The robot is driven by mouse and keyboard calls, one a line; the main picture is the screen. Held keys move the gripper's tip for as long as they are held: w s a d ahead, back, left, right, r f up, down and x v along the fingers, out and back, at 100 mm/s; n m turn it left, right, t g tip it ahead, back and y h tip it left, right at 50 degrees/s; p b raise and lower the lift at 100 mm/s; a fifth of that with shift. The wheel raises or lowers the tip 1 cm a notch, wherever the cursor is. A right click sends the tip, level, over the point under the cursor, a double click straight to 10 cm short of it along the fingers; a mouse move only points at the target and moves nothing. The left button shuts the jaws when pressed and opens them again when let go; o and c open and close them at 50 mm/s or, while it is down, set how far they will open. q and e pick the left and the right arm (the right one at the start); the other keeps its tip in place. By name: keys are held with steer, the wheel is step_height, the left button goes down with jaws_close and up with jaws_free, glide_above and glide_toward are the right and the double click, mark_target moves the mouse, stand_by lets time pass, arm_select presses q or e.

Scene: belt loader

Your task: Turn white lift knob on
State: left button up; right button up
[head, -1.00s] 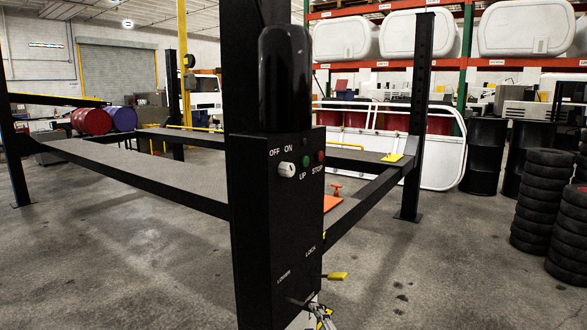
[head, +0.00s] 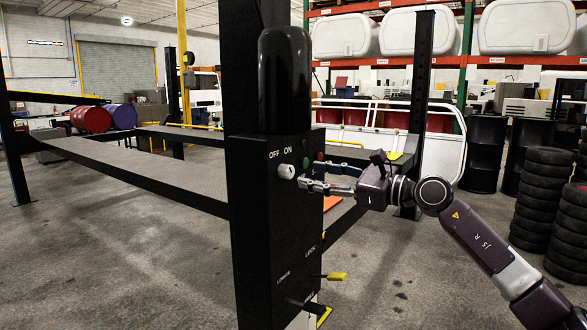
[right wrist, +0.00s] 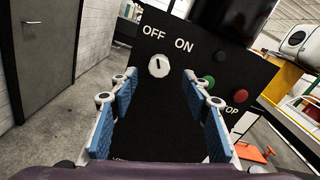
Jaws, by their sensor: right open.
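The white lift knob (head: 286,171) is on the front of the black control box (head: 262,225), below the OFF and ON labels. In the right wrist view the knob (right wrist: 159,66) shows ahead of the fingers, with a dark mark near its middle. My right gripper (head: 304,172) reaches in from the right, just right of the knob. In the right wrist view its two blue-padded fingers (right wrist: 160,85) are apart with nothing between them, and the knob is not held. The green button (right wrist: 207,82) and red button (right wrist: 240,96) are near the right finger. My left gripper is not in view.
A yellow-tipped lever (head: 337,276) sticks out low on the box. A tall black motor cylinder (head: 285,80) stands above the box. Stacked tires (head: 545,200) and black drums (head: 484,155) stand at the right.

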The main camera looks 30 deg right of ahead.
mark_target(291, 171)
steer(key=p+x, duration=0.2)
steer(key=x, duration=0.1)
steer(key=p+x, duration=0.1)
steer(key=x, duration=0.1)
steer(key=shift+w+a+r, duration=0.15)
steer(key=shift+w+r, duration=0.05)
steer(key=shift+r, duration=0.05)
steer(key=shift+w+a+f+p, duration=0.2)
steer(key=shift+w+p, duration=0.2)
steer(key=shift+w, duration=0.15)
steer(key=shift+c, duration=0.7)
steer(key=c, duration=1)
